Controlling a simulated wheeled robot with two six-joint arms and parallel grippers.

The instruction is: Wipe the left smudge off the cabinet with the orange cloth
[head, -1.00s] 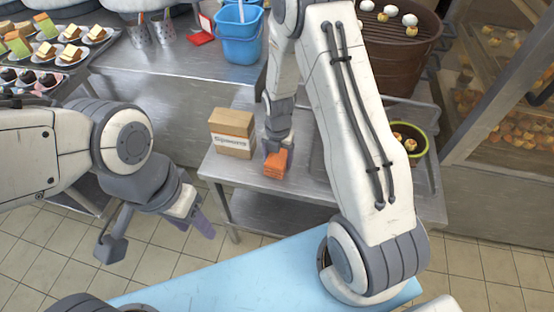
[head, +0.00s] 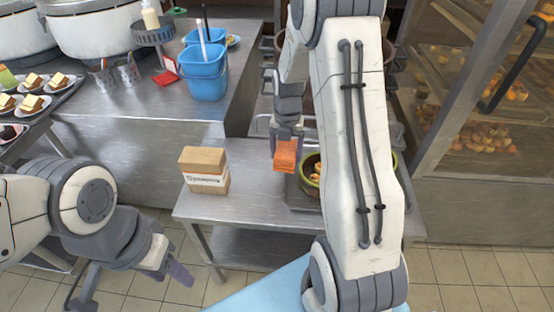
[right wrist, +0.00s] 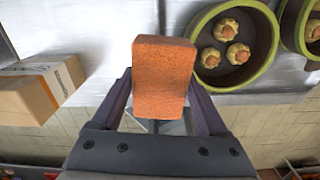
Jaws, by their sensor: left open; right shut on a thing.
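The orange cloth (head: 285,156) is a folded block held in my right gripper (head: 287,135), above the low steel table. In the right wrist view the cloth (right wrist: 163,75) stands between the two fingers, with the table and floor behind it. My left gripper (head: 178,270) is open and empty at the lower left, over the floor. A glass-fronted cabinet (head: 430,150) stands at the right, with a dark handle. I cannot make out a smudge on it in these views, and my right arm hides part of the scene.
A cardboard box (head: 205,170) sits on the low steel table (head: 240,205), left of the cloth. A green-rimmed bowl of buns (head: 309,178) is just right of the cloth, partly behind my arm. Blue buckets (head: 207,78) stand on the counter at the back.

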